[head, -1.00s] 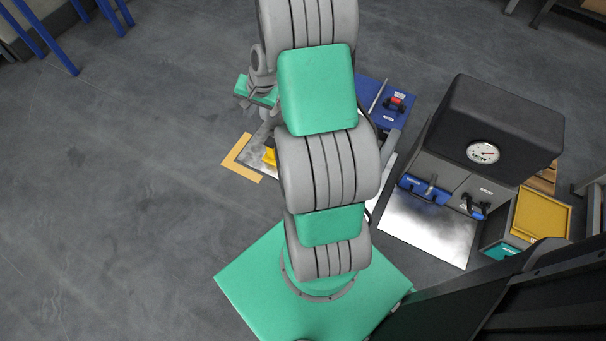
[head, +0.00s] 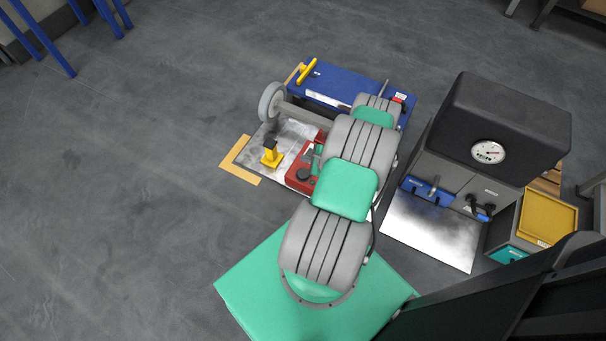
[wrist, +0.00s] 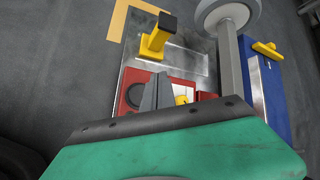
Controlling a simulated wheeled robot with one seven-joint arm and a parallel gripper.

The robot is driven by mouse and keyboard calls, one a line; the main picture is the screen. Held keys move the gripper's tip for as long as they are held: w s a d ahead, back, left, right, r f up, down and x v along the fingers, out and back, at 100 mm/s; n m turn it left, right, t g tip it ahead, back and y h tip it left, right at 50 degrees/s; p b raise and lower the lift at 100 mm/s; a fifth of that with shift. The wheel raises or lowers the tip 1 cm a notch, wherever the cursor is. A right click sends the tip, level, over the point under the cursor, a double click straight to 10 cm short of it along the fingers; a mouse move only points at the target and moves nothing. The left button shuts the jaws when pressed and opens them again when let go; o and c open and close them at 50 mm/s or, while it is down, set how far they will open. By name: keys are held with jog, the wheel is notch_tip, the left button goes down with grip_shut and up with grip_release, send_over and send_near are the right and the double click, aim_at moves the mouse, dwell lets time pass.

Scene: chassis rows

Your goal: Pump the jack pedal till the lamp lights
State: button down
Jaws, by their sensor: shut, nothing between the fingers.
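The red jack body (head: 301,179) lies on the bright metal plate beside my arm, with a dark round part on top. It also shows in the wrist view (wrist: 132,97), partly behind my gripper. My gripper (wrist: 157,88) is shut and empty, its grey fingers over the jack in that view. A small yellow part (wrist: 182,100) shows just right of the fingers. I cannot tell which part is the pedal. A yellow post with a black top (head: 270,152) stands upright on the plate, apart from my gripper. I cannot make out a lamp.
A blue chassis (head: 345,88) with a yellow handle (head: 307,70) lies behind the jack. A grey wheel (head: 271,102) on an axle is at its left. A dark cabinet with a gauge (head: 488,152) stands right. The floor at left is clear.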

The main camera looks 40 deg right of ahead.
aim_at(303, 172)
jog(key=shift+f, duration=0.1)
notch_tip(303, 172, down, 8)
jog(key=b, duration=0.7)
jog(key=shift+f, duration=0.3)
jog(key=shift+f+b, duration=0.15)
jog(key=shift+b, duration=0.15)
dwell(1.1)
jog(key=shift+w+f+b, duration=0.1)
jog(key=shift+f+b, duration=0.15)
jog(key=shift+b, duration=0.2)
jog(key=shift+f+b, duration=1.05)
jog(key=shift+b, duration=0.05)
dwell(0.8)
dwell(0.4)
jog(key=shift+r+p, duration=1.05)
jog(key=shift+r, duration=0.35)
